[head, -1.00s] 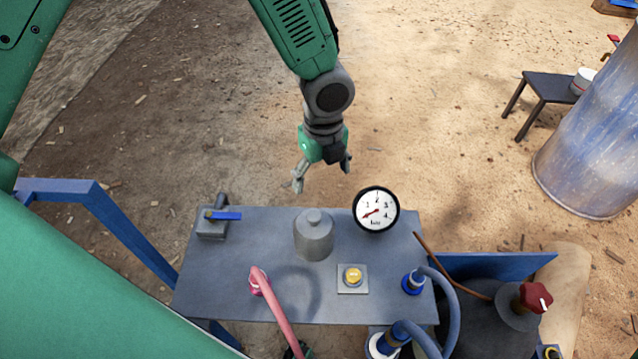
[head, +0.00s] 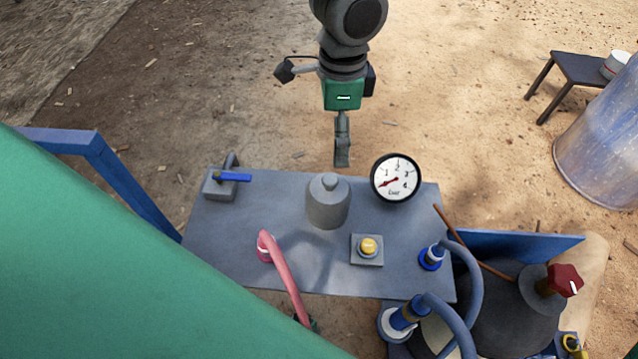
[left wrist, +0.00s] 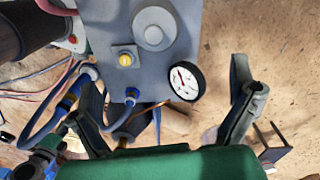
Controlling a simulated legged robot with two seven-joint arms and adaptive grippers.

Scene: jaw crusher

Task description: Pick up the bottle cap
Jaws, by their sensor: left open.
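A grey cylindrical bottle (head: 328,208) stands upright on the blue-grey table, at its back middle. Its small round grey cap (head: 329,181) sits on top. From above, the left wrist view shows the cap as a lighter disc (left wrist: 153,35) inside the bottle's round outline. My left gripper (head: 342,152) hangs fingers down behind and above the bottle in the head view, apart from it. In the left wrist view its two fingers (left wrist: 165,92) are spread wide with nothing between them. My right gripper is not in view.
The table (head: 220,262) also carries a pressure gauge (head: 396,177) right of the bottle, a yellow button (head: 368,247), a blue-handled valve (head: 233,177) and a pink hose (head: 283,270). Blue hoses (head: 470,275) rise at the right.

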